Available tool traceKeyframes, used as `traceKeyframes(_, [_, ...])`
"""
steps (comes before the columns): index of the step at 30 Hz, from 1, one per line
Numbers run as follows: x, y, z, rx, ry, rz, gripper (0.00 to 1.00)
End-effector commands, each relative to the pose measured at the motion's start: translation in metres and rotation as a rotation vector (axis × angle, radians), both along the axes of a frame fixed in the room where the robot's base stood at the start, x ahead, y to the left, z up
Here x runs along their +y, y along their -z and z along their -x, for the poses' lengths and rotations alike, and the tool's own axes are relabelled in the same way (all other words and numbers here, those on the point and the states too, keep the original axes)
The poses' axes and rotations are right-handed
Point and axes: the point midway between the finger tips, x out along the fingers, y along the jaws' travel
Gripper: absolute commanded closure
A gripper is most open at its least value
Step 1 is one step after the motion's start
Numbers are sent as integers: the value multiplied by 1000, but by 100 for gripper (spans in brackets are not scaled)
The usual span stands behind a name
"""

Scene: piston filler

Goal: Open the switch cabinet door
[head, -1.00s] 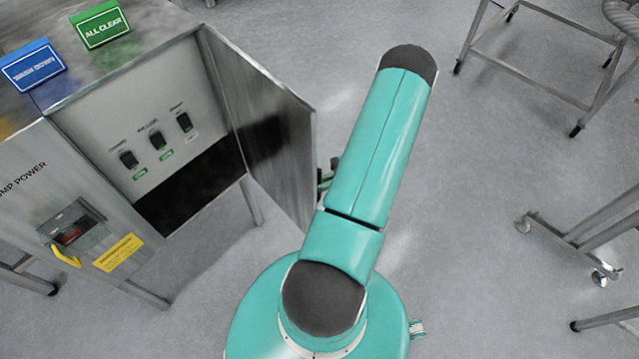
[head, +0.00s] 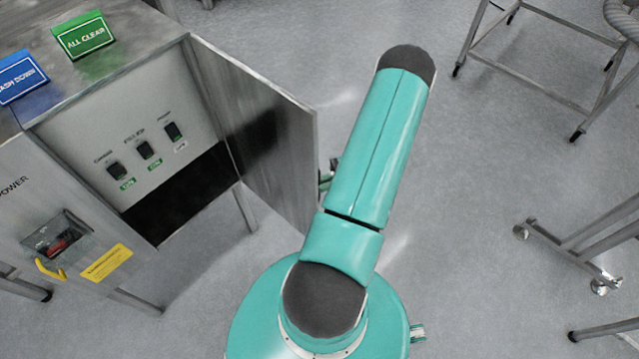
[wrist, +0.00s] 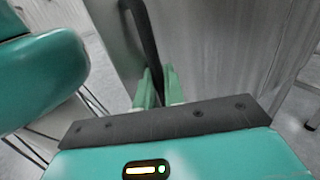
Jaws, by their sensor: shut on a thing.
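The switch cabinet (head: 130,160) stands at the left in the head view, with its inner panel of several black switches exposed. Its metal door (head: 262,130) is swung well out on the right side of the opening. In the wrist view the door's outer face (wrist: 225,50) fills the upper right. A dark upright handle bar (wrist: 143,35) runs down in front of it. My gripper (wrist: 158,88) is shut on the handle, with a green finger on each side of it. In the head view my arm and the door mostly hide the gripper.
A green ALL CLEAR sign (head: 84,37) and a blue sign (head: 20,77) stand on the cabinet top. A red switch with a yellow part (head: 55,240) is on the lower front. Wheeled metal frames (head: 570,250) stand at the right. The floor between is clear.

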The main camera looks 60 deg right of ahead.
Motion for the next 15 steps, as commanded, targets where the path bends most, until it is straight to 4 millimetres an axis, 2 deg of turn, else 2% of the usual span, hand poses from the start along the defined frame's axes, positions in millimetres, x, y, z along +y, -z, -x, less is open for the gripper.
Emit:
traceKeyframes(5, [0, -1, -3, -4, 0, 0, 100])
traceKeyframes(6, [0, -1, -3, -4, 0, 0, 82])
traceKeyframes(7, [-1, 0, -3, -4, 0, 0, 76])
traceKeyframes(15, [-2, 0, -1, -2, 0, -1, 75])
